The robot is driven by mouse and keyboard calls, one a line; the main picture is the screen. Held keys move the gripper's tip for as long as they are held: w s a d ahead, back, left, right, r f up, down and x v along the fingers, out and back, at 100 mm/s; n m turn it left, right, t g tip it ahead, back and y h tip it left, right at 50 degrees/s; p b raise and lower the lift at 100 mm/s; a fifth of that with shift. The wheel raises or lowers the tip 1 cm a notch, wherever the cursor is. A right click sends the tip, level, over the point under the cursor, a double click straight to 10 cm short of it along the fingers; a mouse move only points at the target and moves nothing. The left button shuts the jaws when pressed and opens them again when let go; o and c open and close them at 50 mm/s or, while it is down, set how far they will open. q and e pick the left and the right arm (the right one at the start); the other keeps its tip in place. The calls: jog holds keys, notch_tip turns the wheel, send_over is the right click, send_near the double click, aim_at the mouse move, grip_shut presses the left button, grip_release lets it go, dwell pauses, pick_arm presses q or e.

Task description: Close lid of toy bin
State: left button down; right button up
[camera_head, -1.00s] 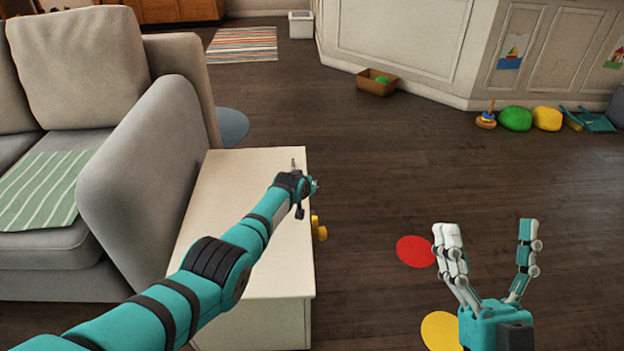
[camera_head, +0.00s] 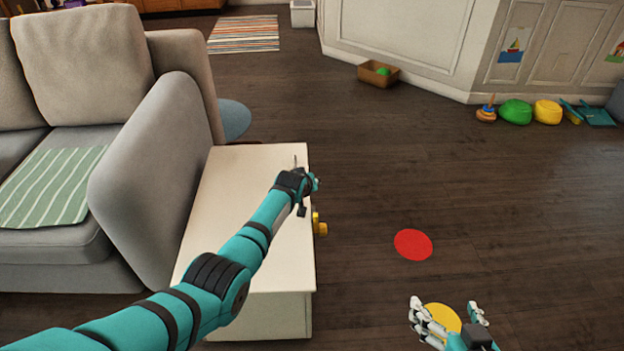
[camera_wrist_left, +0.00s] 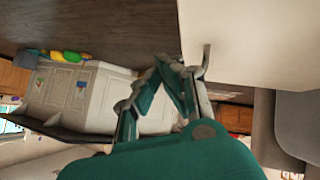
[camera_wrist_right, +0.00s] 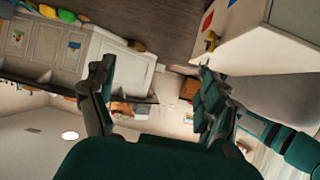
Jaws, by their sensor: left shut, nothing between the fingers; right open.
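A long white box with a flat pale top (camera_head: 235,185), which looks like the toy bin, stands beside the sofa in the head view. The top lies level; I cannot tell whether it is a fully shut lid. A yellow fitting (camera_head: 319,225) sticks out from its right side. My left arm reaches across the top. My left gripper (camera_head: 297,180) is near its far right edge; its fingers meet, empty, in the left wrist view (camera_wrist_left: 163,65). My right gripper (camera_head: 445,303) is open and empty, right of the box above the floor.
The grey sofa (camera_head: 150,170) borders the box on the left. A red disc (camera_head: 413,244) and a yellow disc (camera_head: 441,318) lie on the floor. A brown box (camera_head: 378,73) and toys (camera_head: 515,111) stand by the far wall.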

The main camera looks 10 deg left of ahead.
pick_arm(q)
jog(key=s+d+r+p, duration=0.1)
jog(key=s+r+p, duration=0.3)
pick_arm(e)
jog(key=s+d+f+g+h, duration=0.1)
jog(key=s+d+f+g, duration=0.1)
jog(key=s+g, duration=0.2)
jog(key=s+d+f+g+h, duration=0.1)
jog(key=s+d+f+g, duration=0.1)
jog(key=s, duration=0.7)
jog(key=shift+d+f+g, duration=0.25)
jog(key=shift+f+g, duration=0.5)
jog(key=shift+g, duration=0.45)
